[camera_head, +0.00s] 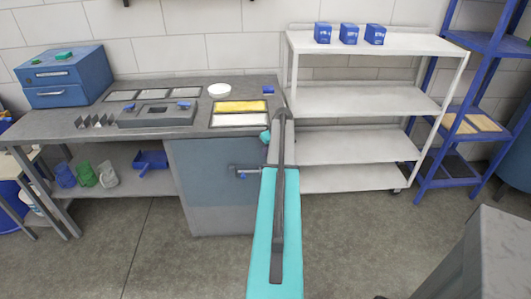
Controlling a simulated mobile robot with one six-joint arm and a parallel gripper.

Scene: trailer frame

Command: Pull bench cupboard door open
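The bench cupboard (205,215) stands under the right end of the grey workbench (60,122). Its blue-grey door (205,180) faces me and looks closed, flush with the front. My teal and grey arm rises in front of the cupboard's right edge and hides it. My gripper (238,170) appears as a small grey shape reaching left from behind the arm, in front of the door's upper right part. A small blue piece shows beside it. The handle is not clear, and I cannot tell whether the fingers touch or hold it.
A white shelf cart (365,98) with several blue boxes (349,33) stands close on the right. A blue rack (478,95) stands beyond it. A grey block (490,255) is at lower right. The floor (150,265) before the cupboard is clear.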

